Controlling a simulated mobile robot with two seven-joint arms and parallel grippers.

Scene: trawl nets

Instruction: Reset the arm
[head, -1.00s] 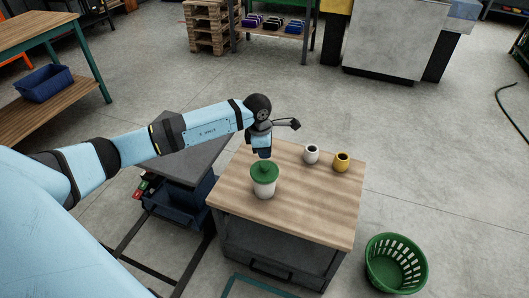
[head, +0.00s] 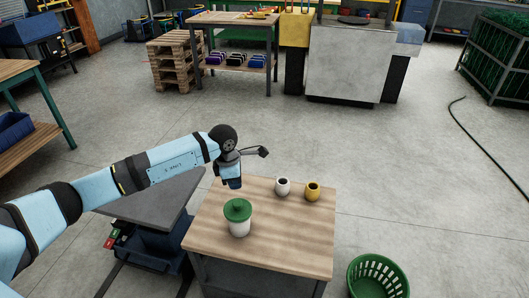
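A white jar (head: 239,228) with a green lid (head: 237,208) on top stands upright on the left part of a small wooden-topped table (head: 285,245). A white cup (head: 283,187) and a yellow cup (head: 313,191) stand at the table's back. My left gripper (head: 233,185) points down above and slightly behind the lid, with a small gap between them. Its fingers are too small and dark to tell whether they are open or shut. I see nothing held below it. My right gripper is out of view.
A green basket (head: 378,277) is on the floor right of the table. A dark grey surface (head: 155,203) lies beside the table on the left, under my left arm. Open floor stretches behind, toward a pallet stack (head: 176,62) and a grey machine (head: 347,62).

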